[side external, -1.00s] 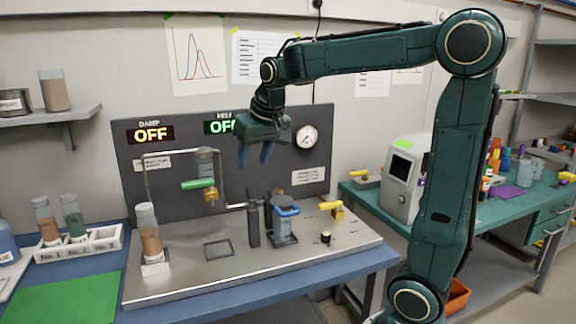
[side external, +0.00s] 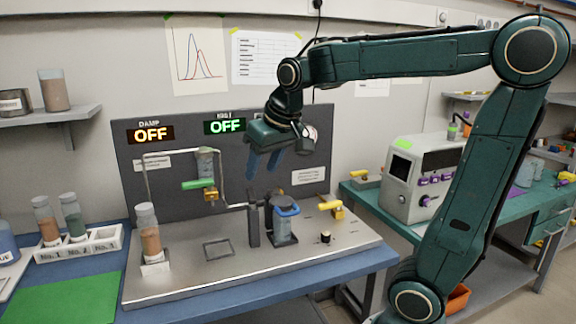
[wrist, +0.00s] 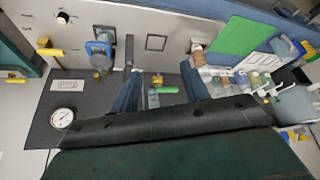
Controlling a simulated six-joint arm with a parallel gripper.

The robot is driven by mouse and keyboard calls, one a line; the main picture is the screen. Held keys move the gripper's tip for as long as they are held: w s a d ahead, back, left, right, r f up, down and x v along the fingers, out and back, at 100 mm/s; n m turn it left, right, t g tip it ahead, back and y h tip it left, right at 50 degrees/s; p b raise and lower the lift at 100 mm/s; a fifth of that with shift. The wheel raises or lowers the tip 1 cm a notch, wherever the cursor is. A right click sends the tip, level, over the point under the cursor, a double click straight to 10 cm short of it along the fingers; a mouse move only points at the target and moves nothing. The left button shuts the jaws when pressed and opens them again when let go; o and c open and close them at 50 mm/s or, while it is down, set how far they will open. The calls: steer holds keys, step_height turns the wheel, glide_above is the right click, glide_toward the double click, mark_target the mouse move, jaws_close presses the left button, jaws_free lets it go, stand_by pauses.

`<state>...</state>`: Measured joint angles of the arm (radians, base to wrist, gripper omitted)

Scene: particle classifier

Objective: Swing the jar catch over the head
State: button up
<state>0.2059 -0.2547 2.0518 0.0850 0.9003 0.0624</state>
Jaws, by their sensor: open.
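A jar-like unit (side external: 284,232) with a blue ring-shaped part (side external: 287,211) around its upper portion stands on the metal bench plate. The blue part also shows in the wrist view (wrist: 98,48). A dark upright post (side external: 253,222) stands just left of it. I cannot tell for certain which part is the catch or which is the head. My gripper (side external: 263,166) is open and empty, fingers pointing down, above and slightly left of the blue part and apart from it. Its two blue fingers also show in the wrist view (wrist: 161,75).
A pipe frame with a green lever (side external: 197,185) stands left of my gripper. A tube of brown powder (side external: 149,232) stands at the plate's left. A yellow-handled valve (side external: 331,206) and black knob (side external: 325,237) are at right. The back panel (side external: 130,185) carries two displays reading OFF.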

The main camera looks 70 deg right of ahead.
steer(key=w+d+f+m+g+h, duration=0.1)
steer(key=w+d+m, duration=0.3)
steer(key=w+d, duration=0.5)
steer(key=m+g+h, duration=0.1)
steer(key=m, duration=0.2)
glide_above(250, 190)
steer(key=s+a, duration=0.4)
steer(key=a, duration=0.1)
step_height(250, 190, down, 4)
steer(key=f, duration=0.1)
steer(key=shift+w+d+r, duration=0.15)
steer(key=shift+w+r, duration=0.1)
steer(key=x, duration=1.3)
steer(key=shift+s+d+f, duration=0.1)
steer(key=shift+f, duration=0.3)
jaws_close()
